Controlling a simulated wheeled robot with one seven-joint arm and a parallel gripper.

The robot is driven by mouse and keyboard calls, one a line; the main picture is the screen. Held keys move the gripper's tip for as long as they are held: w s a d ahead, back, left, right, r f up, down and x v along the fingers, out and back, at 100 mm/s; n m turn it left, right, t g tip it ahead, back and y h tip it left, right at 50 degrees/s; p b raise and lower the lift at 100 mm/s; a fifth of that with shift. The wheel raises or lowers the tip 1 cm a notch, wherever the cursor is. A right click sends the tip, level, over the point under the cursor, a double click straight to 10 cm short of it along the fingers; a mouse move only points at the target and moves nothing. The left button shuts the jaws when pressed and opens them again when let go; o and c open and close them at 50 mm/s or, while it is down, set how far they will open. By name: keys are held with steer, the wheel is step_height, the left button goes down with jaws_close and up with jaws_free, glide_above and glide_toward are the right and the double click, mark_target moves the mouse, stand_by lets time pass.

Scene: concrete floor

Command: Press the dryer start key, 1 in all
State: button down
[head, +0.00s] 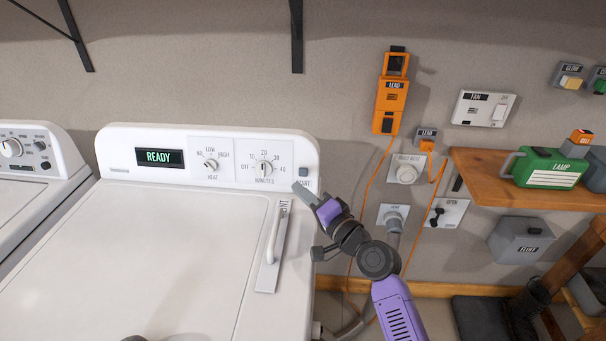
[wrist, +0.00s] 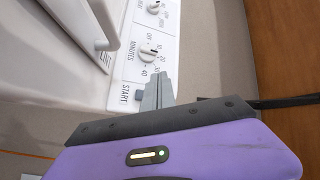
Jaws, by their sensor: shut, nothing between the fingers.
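The dryer (head: 140,250) is white, with a back panel holding a lit display reading READY (head: 159,158), a heat knob (head: 210,165) and a minutes knob (head: 263,168). The start key (head: 303,172) is a small dark grey square at the panel's right end, above the START label. It also shows in the wrist view (wrist: 139,95), beside my fingers. My gripper (head: 298,188) is shut and empty, its tips just below the key in the head view. In the wrist view the fingertips (wrist: 160,76) overlap the panel edge near the key. I cannot tell whether they touch it.
The lint handle (head: 275,235) stands up from the dryer top, left of my gripper. A wooden shelf (head: 490,170) holds a green LAMP case (head: 553,168).

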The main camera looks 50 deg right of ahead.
mark_target(303, 172)
steer(key=w+d+b, duration=0.1)
steer(key=w+d+f+b, duration=0.1)
steer(key=d, duration=0.1)
steer(key=w+d+f+b, duration=0.1)
steer(key=d, duration=0.1)
steer(key=shift+w+f, duration=0.15)
steer(key=shift+w, duration=0.25)
steer(key=shift+w+d+b, duration=0.45)
steer(key=shift+d+b, duration=0.1)
steer(key=shift+b, duration=0.05)
steer(key=shift+w+d+f, duration=0.1)
steer(key=shift+f, duration=0.05)
stand_by(1.3)
steer(key=shift+w+d+b, duration=0.15)
steer(key=shift+d+b, duration=0.05)
steer(key=shift+b, duration=0.15)
steer(key=shift+w+d+f+b, duration=0.2)
steer(key=shift+w+d+b, duration=0.1)
steer(key=shift+d+b, duration=0.1)
stand_by(0.8)
stand_by(0.3)
steer(key=shift+s+a+r+p, duration=0.3)
steer(key=shift+s+a+p, duration=0.25)
steer(key=shift+a, duration=0.1)
